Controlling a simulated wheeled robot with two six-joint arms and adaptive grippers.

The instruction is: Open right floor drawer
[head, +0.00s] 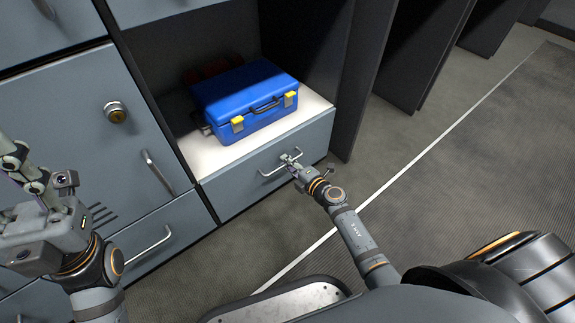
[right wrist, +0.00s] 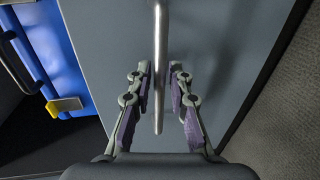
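The right floor drawer (head: 250,187) is a grey-blue front below a white shelf; it looks closed. Its metal bar handle (head: 268,173) runs across the front. My right gripper (head: 288,160) is at the right part of this handle. In the right wrist view the handle (right wrist: 158,60) runs between the two fingers of the open right gripper (right wrist: 159,75), with gaps on both sides. The drawer front (right wrist: 215,50) lies behind them. My left gripper (head: 25,165) is at the left edge, away from the drawer, and whether its fingers are apart is unclear.
A blue case (head: 250,98) with yellow latches stands on the white shelf (head: 305,117) above the drawer. A cabinet door (head: 75,125) with lock and handle is to the left, above another drawer (head: 165,248). A dark partition (head: 362,85) stands right. Floor (head: 270,230) before the drawer is clear.

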